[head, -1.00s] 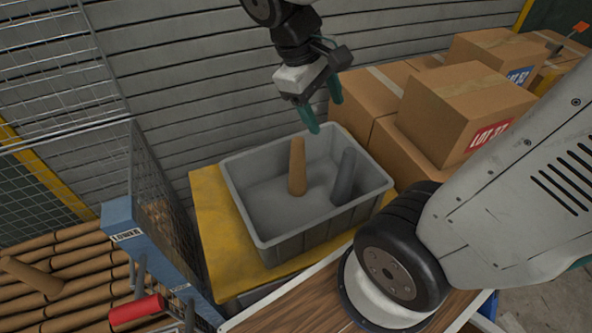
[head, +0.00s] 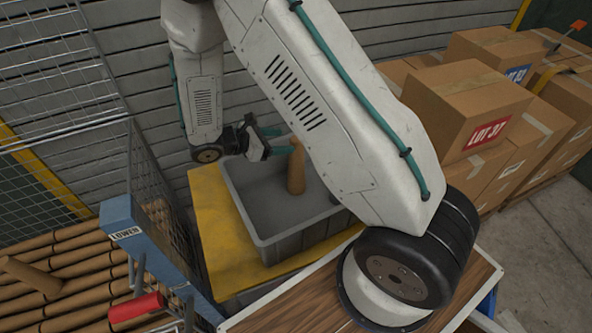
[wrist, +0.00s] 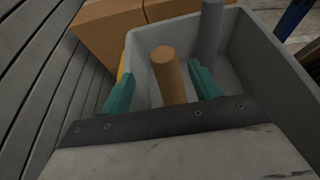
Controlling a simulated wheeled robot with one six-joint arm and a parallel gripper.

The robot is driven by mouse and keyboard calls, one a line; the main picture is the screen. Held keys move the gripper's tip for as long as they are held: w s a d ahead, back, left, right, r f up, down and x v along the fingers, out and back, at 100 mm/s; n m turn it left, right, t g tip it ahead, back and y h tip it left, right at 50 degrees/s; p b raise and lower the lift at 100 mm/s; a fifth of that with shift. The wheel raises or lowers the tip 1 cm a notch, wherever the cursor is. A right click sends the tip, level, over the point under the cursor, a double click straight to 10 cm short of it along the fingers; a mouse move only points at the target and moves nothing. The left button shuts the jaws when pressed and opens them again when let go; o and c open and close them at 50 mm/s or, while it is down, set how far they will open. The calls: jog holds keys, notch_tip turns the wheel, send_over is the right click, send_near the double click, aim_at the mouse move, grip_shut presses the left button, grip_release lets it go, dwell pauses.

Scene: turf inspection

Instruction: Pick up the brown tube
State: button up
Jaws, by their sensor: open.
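The brown tube (head: 297,168) stands upright, slightly tilted, in the grey bin (head: 285,243). It also shows in the wrist view (wrist: 169,75), between my two teal fingers as seen from there. My gripper (head: 287,141) is open and lies sideways at the tube's upper left in the head view, its fingers pointing right toward it. I cannot tell whether either finger touches the tube. A grey tube (wrist: 209,32) stands in the same bin, farther off in the wrist view. My arm hides most of it in the head view.
The bin sits on a yellow surface (head: 215,235). Cardboard boxes (head: 470,105) are stacked at the right. A wire mesh fence (head: 155,185) and a blue post (head: 150,245) stand left, near several brown cylinders (head: 75,285). A slatted wall (head: 130,50) is behind.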

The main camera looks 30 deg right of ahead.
aim_at(302, 142)
jog(key=x, duration=0.7)
jog(key=shift+s+d+f, duration=0.15)
jog(key=shift+s+d, duration=0.1)
jog(key=shift+s, duration=0.1)
jog(key=c, duration=1.3)
